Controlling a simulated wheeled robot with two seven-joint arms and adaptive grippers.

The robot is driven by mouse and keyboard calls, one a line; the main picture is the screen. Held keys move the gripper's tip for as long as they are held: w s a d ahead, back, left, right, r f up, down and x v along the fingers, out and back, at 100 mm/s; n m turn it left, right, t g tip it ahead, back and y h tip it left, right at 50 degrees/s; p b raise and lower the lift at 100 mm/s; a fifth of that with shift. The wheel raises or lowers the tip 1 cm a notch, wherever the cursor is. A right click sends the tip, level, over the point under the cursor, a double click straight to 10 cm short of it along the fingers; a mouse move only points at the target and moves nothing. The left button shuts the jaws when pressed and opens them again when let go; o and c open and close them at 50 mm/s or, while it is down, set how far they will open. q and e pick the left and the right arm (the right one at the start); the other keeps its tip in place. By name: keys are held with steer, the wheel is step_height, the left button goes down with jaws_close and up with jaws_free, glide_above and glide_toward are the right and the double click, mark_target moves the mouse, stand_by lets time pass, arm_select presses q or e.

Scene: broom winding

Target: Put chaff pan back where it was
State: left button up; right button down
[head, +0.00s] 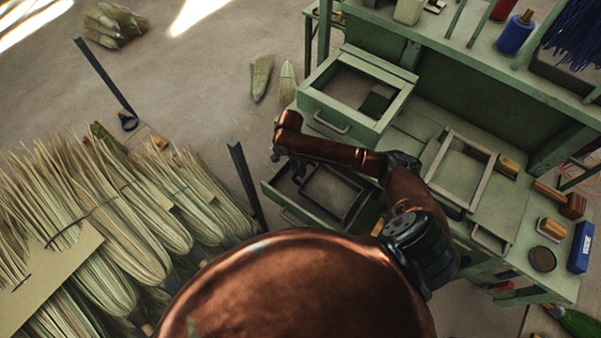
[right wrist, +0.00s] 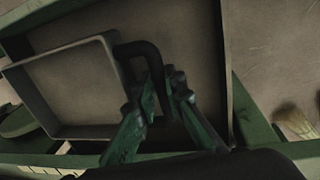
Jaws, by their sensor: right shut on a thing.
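The chaff pan (head: 334,191) is a dark, shallow rectangular tray. It is inside the open lower drawer (head: 271,189) of the green bench, and I cannot tell whether it touches the drawer floor. In the right wrist view the pan (right wrist: 72,88) shows at the left, with its black looped handle (right wrist: 138,50) toward the middle. My right gripper (right wrist: 164,76) is shut on the handle, its fingers over the drawer. My left gripper is not in view.
A grey frame tray (head: 461,171) lies on the benchtop. Broom straw bundles (head: 100,215) fill the left, near a dark upright post (head: 245,185). Open floor lies behind them.

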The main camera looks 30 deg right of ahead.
steer(key=w+f, duration=0.1)
steer(key=d+f, duration=0.1)
steer(key=w+f, duration=0.1)
steer(key=shift+w+d+f+b, duration=0.3)
steer(key=shift+w+d, duration=0.05)
step_height(320, 180, down, 3)
steer(key=shift+f, duration=0.1)
steer(key=c, duration=2)
jaws_free()
steer(key=r, duration=0.4)
steer(key=w+r, duration=0.1)
steer(key=r, duration=0.7)
steer(key=shift+w+a+p, duration=0.25)
steer(key=shift+a+p, duration=0.1)
